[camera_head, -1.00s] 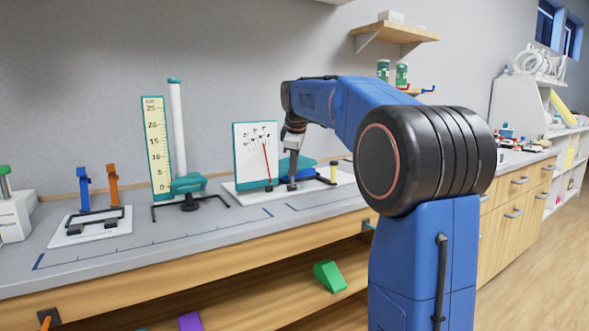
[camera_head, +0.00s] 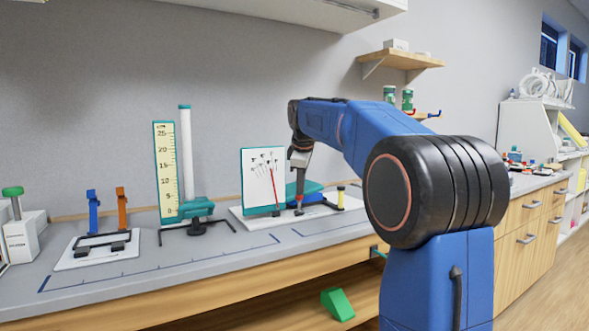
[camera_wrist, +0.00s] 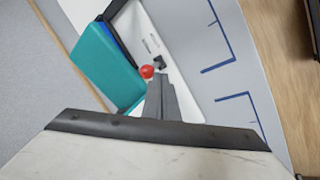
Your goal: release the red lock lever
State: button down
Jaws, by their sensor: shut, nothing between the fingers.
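The red lock lever shows in the wrist view as a round red knob (camera_wrist: 147,71) beside a teal block (camera_wrist: 107,62). In the head view a small red spot (camera_head: 299,198) shows at the same apparatus, below my gripper. My gripper (camera_wrist: 160,88) is shut and empty, its fingertips close to the red knob; I cannot tell whether they touch. In the head view my gripper (camera_head: 300,160) points down over the white base plate (camera_head: 250,219). A white dial panel (camera_head: 263,180) with a red needle stands on the plate. The rest of the lever is hidden.
A scale stand (camera_head: 187,160) stands left of the apparatus on the grey bench. Farther left is a white plate with a blue and an orange post (camera_head: 122,208). A small yellow-topped post (camera_head: 341,196) stands right of my gripper. The bench front is clear.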

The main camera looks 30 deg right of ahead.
jog(key=w+a+r, duration=0.2)
jog(key=a+r, duration=0.1)
jog(key=r, duration=0.7)
jog(key=shift+a+r, duration=0.15)
jog(key=shift+r, duration=0.1)
dwell(0.3)
jog(key=s+a+f+m, duration=0.2)
jog(key=s+a+f, duration=0.15)
jog(key=s, duration=0.35)
jog(key=s+a+f+m+y, duration=0.1)
jog(key=s+a+f, duration=0.1)
jog(key=s+f, duration=0.45)
jog(key=s+a+f+m, duration=0.2)
jog(key=s+a+f, duration=0.1)
jog(key=s, duration=0.6)
jog(key=s+a+f+m, duration=0.2)
jog(key=s+f, duration=0.9)
jog(key=f, duration=0.1)
jog(key=s+a+f+m+y, duration=0.1)
jog(key=s+a+f+m, duration=0.1)
jog(key=s+f, duration=1)
jog(key=shift+s+a+f+m, duration=0.15)
jog(key=shift+f+m, duration=0.35)
jog(key=shift+f, duration=0.05)
